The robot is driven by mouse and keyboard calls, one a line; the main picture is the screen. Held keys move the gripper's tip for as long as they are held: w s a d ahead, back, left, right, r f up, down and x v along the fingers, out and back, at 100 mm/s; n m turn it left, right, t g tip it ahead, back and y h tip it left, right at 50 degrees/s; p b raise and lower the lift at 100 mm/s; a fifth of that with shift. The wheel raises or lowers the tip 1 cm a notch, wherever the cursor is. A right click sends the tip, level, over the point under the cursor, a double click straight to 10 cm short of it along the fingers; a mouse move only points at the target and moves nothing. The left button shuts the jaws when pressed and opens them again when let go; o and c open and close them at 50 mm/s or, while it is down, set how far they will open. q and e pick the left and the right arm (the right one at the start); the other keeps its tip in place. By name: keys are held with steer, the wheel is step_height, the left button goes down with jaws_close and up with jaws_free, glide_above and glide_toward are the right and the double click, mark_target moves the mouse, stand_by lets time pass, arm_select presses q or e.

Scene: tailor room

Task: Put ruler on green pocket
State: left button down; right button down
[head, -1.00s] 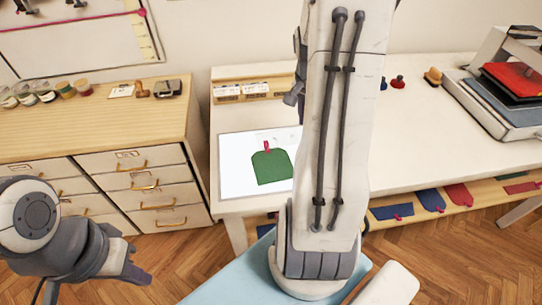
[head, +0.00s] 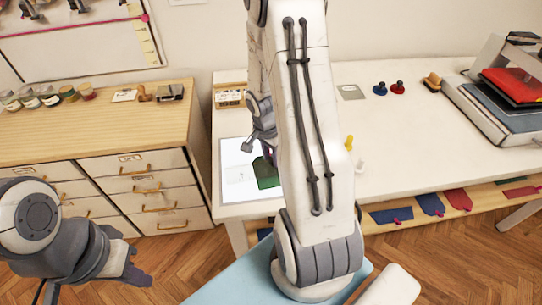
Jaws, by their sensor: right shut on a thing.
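The green pocket (head: 265,176) lies on a white panel (head: 232,192) on the long table, its right part hidden behind my right arm. Faint pale lines (head: 238,174) show on the panel left of the pocket; I cannot tell if they belong to a clear ruler. No ruler can be made out for certain. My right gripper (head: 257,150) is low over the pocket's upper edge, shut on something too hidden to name.
A drawer cabinet (head: 100,125) stands left of the table. A box of cards (head: 230,96) is behind the panel. Blue and red knobs (head: 389,88), a brush (head: 433,81) and a press (head: 500,95) stand to the right. The table's middle right is largely clear.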

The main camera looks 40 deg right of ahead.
steer(key=shift+f+b, duration=0.35)
steer(key=shift+b, duration=0.1)
steer(key=c, duration=0.5)
jaws_free()
steer(key=shift+r, duration=0.15)
steer(key=shift+c, duration=0.2)
